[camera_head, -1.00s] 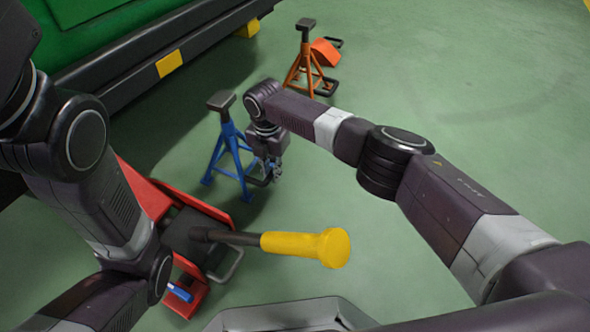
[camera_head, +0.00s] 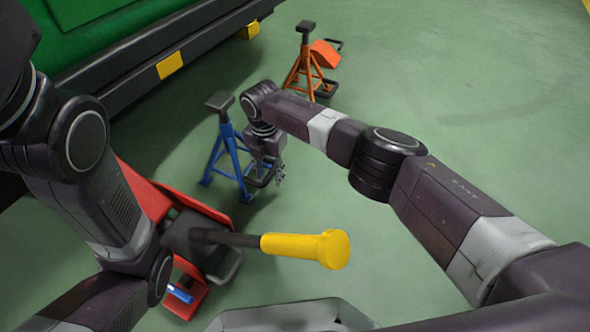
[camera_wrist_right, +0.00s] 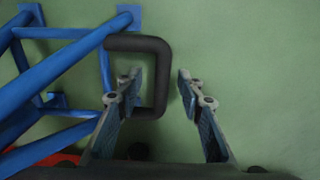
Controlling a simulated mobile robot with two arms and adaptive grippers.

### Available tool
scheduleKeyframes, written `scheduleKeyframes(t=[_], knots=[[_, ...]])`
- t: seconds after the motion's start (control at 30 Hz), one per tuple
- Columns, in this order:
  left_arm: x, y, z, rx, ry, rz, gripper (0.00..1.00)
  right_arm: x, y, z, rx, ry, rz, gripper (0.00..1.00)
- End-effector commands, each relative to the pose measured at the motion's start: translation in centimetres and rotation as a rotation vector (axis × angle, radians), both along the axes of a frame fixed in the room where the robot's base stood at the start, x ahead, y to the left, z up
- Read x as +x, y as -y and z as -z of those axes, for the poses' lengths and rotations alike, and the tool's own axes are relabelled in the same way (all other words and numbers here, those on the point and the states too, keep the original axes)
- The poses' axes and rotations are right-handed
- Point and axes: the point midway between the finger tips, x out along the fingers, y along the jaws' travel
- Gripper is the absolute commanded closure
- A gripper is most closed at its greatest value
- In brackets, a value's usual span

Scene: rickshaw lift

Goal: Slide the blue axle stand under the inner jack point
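The blue axle stand (camera_head: 231,150) stands upright on the floor, with a dark saddle on top and a black loop handle at its side. In the right wrist view its blue legs (camera_wrist_right: 62,75) fill the left side, and the black handle (camera_wrist_right: 160,80) reaches between my fingers. My right gripper (camera_head: 279,178) is low beside the stand. Its fingers (camera_wrist_right: 160,85) are apart, with a handle bar between them and no clear grip on it. My left gripper is out of view. Yellow blocks (camera_head: 170,64) (camera_head: 248,30) mark the vehicle's lower edge; which is the inner jack point is unclear.
A red floor jack (camera_head: 205,210) with a yellow-ended handle (camera_head: 300,246) lies in front of the blue stand. An orange axle stand (camera_head: 303,65) and an orange wedge (camera_head: 325,53) stand further back. The green floor on the right is free.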

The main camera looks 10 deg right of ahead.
Motion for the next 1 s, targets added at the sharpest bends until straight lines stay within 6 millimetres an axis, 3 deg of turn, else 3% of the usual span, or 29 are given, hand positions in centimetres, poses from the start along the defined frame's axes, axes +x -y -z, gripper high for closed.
scheduleKeyframes(t=[0.27,1.0], knots=[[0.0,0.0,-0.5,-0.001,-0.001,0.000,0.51,0.0,0.0,-0.5,-0.001,-0.001,0.000,0.65],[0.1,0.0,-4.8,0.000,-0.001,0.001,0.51,-0.1,0.0,-5.3,0.000,-0.002,0.001,0.65]])
